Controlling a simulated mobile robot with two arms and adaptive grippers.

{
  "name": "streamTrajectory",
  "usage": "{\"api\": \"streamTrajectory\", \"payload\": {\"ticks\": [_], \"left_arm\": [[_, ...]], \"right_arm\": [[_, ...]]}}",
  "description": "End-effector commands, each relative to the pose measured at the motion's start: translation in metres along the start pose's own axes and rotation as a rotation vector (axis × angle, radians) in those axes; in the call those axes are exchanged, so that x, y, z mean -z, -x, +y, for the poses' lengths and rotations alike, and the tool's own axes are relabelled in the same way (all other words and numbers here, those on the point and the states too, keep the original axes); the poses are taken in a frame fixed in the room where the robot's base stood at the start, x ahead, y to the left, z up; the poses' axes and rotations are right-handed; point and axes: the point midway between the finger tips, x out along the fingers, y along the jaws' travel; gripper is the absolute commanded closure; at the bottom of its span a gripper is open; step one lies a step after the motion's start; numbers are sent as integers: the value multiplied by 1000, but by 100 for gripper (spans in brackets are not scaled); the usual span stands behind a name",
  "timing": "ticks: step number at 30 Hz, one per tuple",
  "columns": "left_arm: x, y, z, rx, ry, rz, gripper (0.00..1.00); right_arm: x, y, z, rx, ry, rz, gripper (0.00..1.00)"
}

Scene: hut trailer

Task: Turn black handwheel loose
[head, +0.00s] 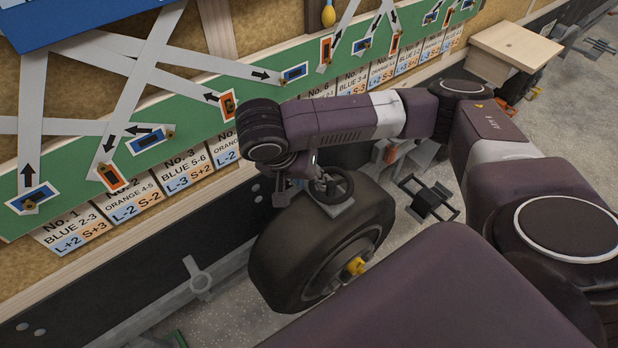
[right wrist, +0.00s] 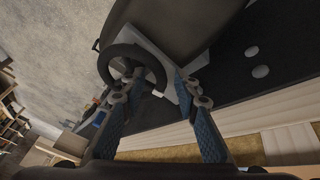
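The black handwheel (head: 347,181) sits on a light grey plate (head: 338,208) on top of a large black tyre in the head view. In the right wrist view the handwheel (right wrist: 102,63) shows as a ring with spokes, upper left of centre. My right gripper (head: 306,183) is at the near left side of the wheel. In the right wrist view my right gripper (right wrist: 160,82) has its two fingers apart, with the lower right part of the rim between or just beyond the tips. Contact cannot be told. My left gripper is not in view.
The large tyre (head: 283,258) with a yellow hub part (head: 356,266) stands below the wheel. A wall with a green labelled board (head: 75,165) runs along the left. A wooden-topped stand (head: 515,45) is at the far right. Grey floor lies right of the tyre.

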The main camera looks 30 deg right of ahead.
Motion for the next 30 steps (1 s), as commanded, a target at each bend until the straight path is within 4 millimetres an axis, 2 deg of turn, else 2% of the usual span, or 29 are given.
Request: {"api": "streamTrajectory", "payload": {"ticks": [5,12,13,30], "left_arm": [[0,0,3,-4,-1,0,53],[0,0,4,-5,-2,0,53],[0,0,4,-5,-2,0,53],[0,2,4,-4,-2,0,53]], "right_arm": [[0,0,0,0,0,0,72],[0,0,-1,2,0,-1,99],[0,0,-1,3,1,-1,100],[-2,2,-2,13,13,-1,100]]}}
